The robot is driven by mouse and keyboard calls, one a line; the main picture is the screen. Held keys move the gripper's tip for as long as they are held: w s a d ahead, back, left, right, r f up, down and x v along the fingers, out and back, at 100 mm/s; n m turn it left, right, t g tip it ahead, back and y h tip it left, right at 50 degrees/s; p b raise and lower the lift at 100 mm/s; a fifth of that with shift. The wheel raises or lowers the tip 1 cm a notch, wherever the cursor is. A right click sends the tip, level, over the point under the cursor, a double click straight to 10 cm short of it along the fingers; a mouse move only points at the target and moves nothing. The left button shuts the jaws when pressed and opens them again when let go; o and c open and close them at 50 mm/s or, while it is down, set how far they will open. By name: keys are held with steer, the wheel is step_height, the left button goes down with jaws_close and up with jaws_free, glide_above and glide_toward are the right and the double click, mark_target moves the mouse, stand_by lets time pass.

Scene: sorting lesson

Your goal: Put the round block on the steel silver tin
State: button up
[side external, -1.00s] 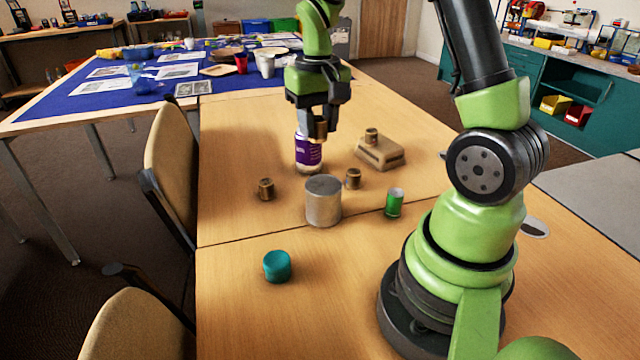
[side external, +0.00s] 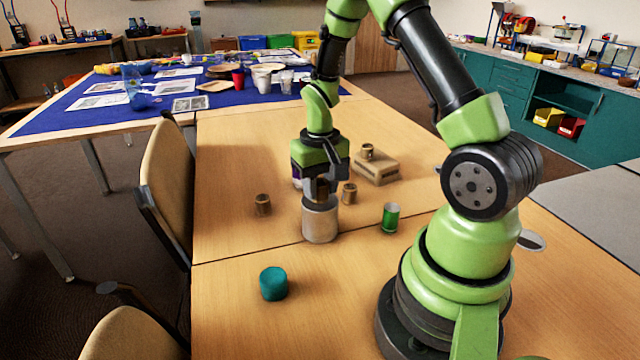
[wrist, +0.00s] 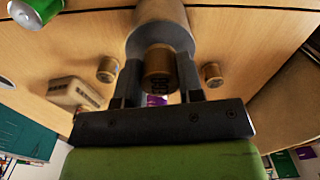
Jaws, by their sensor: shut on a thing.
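The silver tin (side external: 320,224) stands upright on the wooden table, and its body also shows in the wrist view (wrist: 158,12). My gripper (side external: 320,188) points down directly over the tin's top. It is shut on a small brown round block (wrist: 158,70) with dark markings on its face. The block sits between the fingers at the tin's top; I cannot tell whether it touches the tin. Similar brown round pieces stand to the left (side external: 263,205) and right (side external: 349,194) of the tin, apart from it.
A purple-labelled can (side external: 297,177) is mostly hidden behind my gripper. A beige box (side external: 377,171) with a brown piece (side external: 367,151) on top stands behind right. A green can (side external: 390,217) is right of the tin. A teal round piece (side external: 273,284) is in front.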

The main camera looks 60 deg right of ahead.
mark_target(319, 182)
steer(key=shift+f, duration=0.1)
steer(key=o, duration=0.9)
step_height(319, 182, up, 12)
steer(key=s+a+r+n+t+y, duration=0.1)
steer(key=s+a+r+t, duration=0.2)
steer(key=s+a+r, duration=0.2)
steer(key=s+a+r+n+t+y, duration=0.1)
steer(key=s+a+r+t, duration=0.3)
steer(key=a, duration=0.6)
steer(key=shift+s+a+r+n, duration=0.3)
steer(key=shift+s+r+n, duration=0.35)
steer(key=shift+s, duration=0.45)
